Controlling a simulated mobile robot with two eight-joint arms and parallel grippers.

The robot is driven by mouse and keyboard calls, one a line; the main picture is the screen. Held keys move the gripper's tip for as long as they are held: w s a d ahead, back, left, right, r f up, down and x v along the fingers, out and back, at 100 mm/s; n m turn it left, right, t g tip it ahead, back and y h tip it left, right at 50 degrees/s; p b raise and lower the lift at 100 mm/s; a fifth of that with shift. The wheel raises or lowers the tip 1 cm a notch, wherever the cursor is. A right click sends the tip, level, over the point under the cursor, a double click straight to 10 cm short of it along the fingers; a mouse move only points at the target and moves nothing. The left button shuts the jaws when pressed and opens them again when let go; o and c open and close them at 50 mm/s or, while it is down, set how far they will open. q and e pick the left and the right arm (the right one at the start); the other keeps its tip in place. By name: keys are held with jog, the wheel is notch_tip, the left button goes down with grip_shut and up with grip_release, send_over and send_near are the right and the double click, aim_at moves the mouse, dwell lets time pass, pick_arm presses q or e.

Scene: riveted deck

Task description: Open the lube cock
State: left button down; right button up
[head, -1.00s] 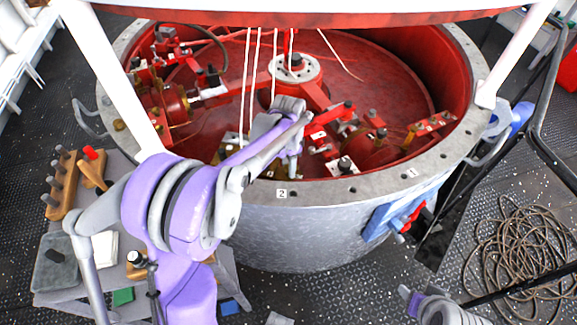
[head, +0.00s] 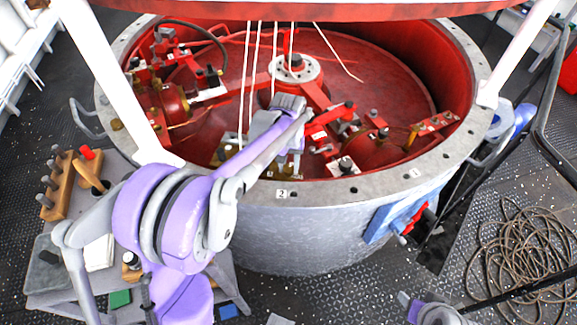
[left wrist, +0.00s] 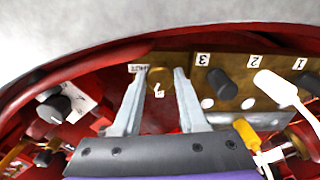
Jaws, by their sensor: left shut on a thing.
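A round brass knob (left wrist: 158,76) sits on a brown plate inside the red drum in the left wrist view. I take this to be the lube cock. My left gripper (left wrist: 159,92) has its two grey fingers on either side of the knob and is shut on it. In the head view my left arm reaches over the drum's rim, and its wrist (head: 288,108) hides the knob. Part of my right arm (head: 430,308) shows at the bottom right; its jaws are not clear.
The grey drum rim (head: 352,190) runs close under my left arm. Labels 1, 2 and 3 stand near black and white knobs (left wrist: 222,82) right of the brass one. White cords (head: 248,80) hang into the drum. A coiled rope (head: 525,245) lies on the deck.

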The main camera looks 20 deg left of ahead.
aim_at(288, 168)
pick_arm(q)
jog(key=shift+n, duration=2.3)
jog(key=shift+c, duration=2.2)
grip_release()
notch_tip(288, 168, up, 11)
jog(key=shift+f, duration=0.1)
jog(key=s+d+f+m+t+p, duration=0.1)
jog(key=s+m, duration=0.3)
jog(key=s, duration=0.7)
jog(key=s+d+f+m+t+p, duration=0.1)
jog(key=s+d+m+t+p, duration=0.2)
jog(key=s, duration=0.8)
jog(key=shift+s+d+f+m+t+p, duration=0.3)
jog(key=shift+d+m+t, duration=0.2)
jog(key=shift+d+t, duration=0.25)
